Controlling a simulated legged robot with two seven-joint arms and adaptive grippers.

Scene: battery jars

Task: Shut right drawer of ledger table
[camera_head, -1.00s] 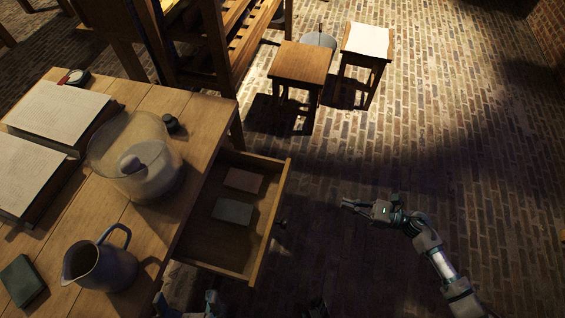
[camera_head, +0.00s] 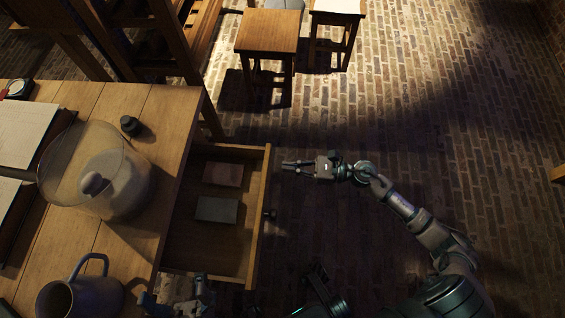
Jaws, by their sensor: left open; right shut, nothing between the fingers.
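The ledger table (camera_head: 118,102) fills the left of the head view. Its right drawer (camera_head: 258,215) is pulled out to the right, with a dark knob (camera_head: 270,213) on its front. Two small flat books, one reddish (camera_head: 222,174) and one grey (camera_head: 216,210), lie inside. My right gripper (camera_head: 285,166) is to the right of the drawer front, close to its far corner, pointing left. It is shut and empty, apart from the knob. My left gripper (camera_head: 146,300) is at the bottom edge, near the drawer's near side and the table edge, partly cut off by the frame; it is open.
On the table stand a glass jar (camera_head: 130,185), a pitcher (camera_head: 85,295), a small dark bottle (camera_head: 130,125) and open ledgers (camera_head: 22,135). Two stools (camera_head: 267,32) (camera_head: 335,8) stand beyond. The brick floor to the right is clear.

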